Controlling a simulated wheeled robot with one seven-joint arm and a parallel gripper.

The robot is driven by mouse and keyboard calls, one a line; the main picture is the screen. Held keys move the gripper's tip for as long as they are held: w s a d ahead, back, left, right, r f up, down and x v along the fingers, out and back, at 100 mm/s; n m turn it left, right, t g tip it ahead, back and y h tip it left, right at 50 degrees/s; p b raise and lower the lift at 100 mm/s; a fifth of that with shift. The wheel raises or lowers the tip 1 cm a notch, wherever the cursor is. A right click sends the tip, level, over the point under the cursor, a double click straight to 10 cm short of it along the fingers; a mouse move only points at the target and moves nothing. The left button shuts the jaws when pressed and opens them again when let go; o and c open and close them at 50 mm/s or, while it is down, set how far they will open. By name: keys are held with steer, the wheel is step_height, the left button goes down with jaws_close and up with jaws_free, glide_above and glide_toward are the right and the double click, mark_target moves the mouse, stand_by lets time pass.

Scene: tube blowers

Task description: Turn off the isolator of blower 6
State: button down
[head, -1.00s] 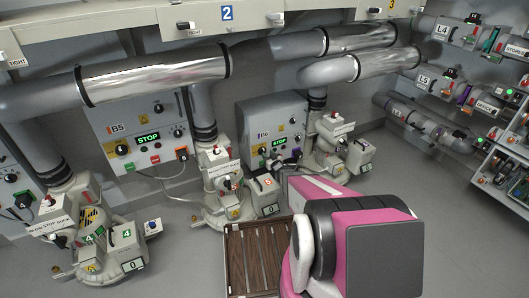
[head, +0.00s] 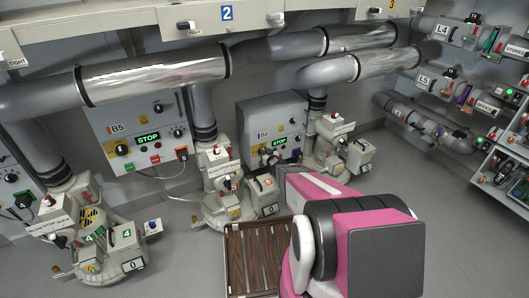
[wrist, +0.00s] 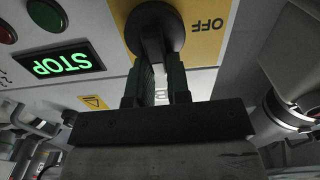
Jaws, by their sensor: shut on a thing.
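The grey box of blower 6 (head: 290,122) stands on the back wall in the head view, with a lit green STOP display (head: 279,142). Its isolator is a black rotary handle (wrist: 152,22) on a yellow plate (wrist: 205,40) in the wrist view. The word OFF on the plate appears upside down. My gripper (wrist: 160,75) has its two dark green fingers on either side of the handle's grip and is shut on it. The STOP display (wrist: 68,63) glows to the left there. In the head view my arm partly hides the lower box and the fingers are hard to make out.
A similar box marked B5 (head: 112,126) with its own STOP display stands to the left. Blower housings (head: 226,190) and large grey pipes (head: 150,75) crowd the wall. A slatted brown deck (head: 250,258) lies in front. The floor at right (head: 440,240) is clear.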

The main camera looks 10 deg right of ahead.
steer(key=shift+s+a+f+n, duration=0.1)
steer(key=shift+a+n, duration=0.1)
steer(key=shift+n, duration=0.75)
steer(key=shift+s+a+f+n, duration=0.1)
steer(key=shift+a+n, duration=0.05)
steer(key=shift+n, duration=0.75)
steer(key=shift+a+n, duration=0.2)
steer(key=shift+n, duration=0.75)
steer(key=c, duration=1.1)
jaws_free()
step_height(320, 180, up, 5)
steer(key=shift+s+f, duration=0.1)
steer(key=shift+f, duration=0.1)
steer(key=s+a+r, duration=0.2)
steer(key=a, duration=0.1)
steer(key=s+a+r, duration=0.2)
steer(key=a, duration=0.1)
steer(key=s+a+r, duration=0.2)
steer(key=a, duration=0.2)
steer(key=shift+r, duration=0.2)
